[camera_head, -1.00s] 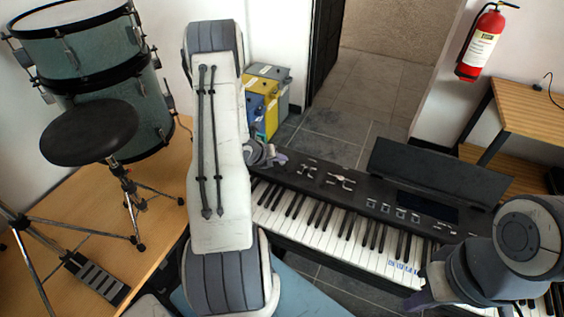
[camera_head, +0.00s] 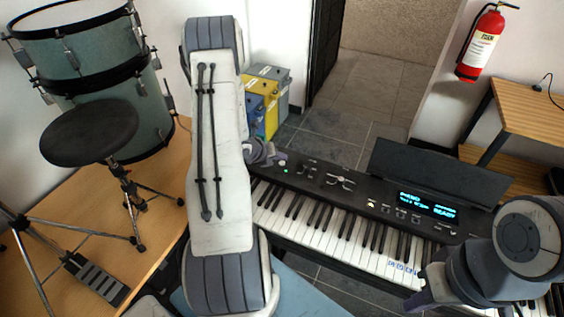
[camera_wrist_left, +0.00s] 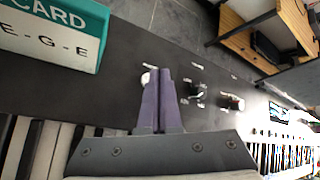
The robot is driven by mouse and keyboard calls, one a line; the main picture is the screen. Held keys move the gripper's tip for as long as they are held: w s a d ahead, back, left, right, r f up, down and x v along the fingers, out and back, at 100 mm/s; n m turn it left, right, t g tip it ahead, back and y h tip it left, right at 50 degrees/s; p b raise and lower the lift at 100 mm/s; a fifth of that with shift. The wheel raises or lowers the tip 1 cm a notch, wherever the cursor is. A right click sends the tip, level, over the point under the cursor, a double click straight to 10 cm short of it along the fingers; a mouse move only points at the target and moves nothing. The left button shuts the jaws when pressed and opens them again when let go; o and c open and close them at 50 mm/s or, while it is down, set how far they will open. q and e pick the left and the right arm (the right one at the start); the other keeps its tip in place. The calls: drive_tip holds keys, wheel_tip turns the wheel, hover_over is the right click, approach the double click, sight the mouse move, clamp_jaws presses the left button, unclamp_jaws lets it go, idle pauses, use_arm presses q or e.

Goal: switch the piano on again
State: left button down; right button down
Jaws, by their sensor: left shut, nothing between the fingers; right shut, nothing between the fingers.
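The black piano (camera_head: 345,205) stands across the middle of the head view; its screen (camera_head: 427,203) is lit blue with text. A small green light glows near the left end of its panel. My left gripper (camera_head: 276,157) is shut and empty at that end. In the left wrist view its purple fingers (camera_wrist_left: 163,75) are together over the panel, beside and partly over a pale round button (camera_wrist_left: 148,78); I cannot tell whether they touch it. The lit screen (camera_wrist_left: 279,113) also shows there.
A white and green card (camera_wrist_left: 55,35) stands at the left of the wrist view. Drums (camera_head: 85,75) and a stool (camera_head: 90,132) are at left. Coloured boxes (camera_head: 265,100) stand behind the piano; a fire extinguisher (camera_head: 482,42) hangs at right.

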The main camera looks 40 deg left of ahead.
use_arm(q)
wheel_tip(320, 180, up, 6)
drive_tip(key=p, duration=0.3)
drive_tip(key=shift+p, duration=0.35)
idle(0.4)
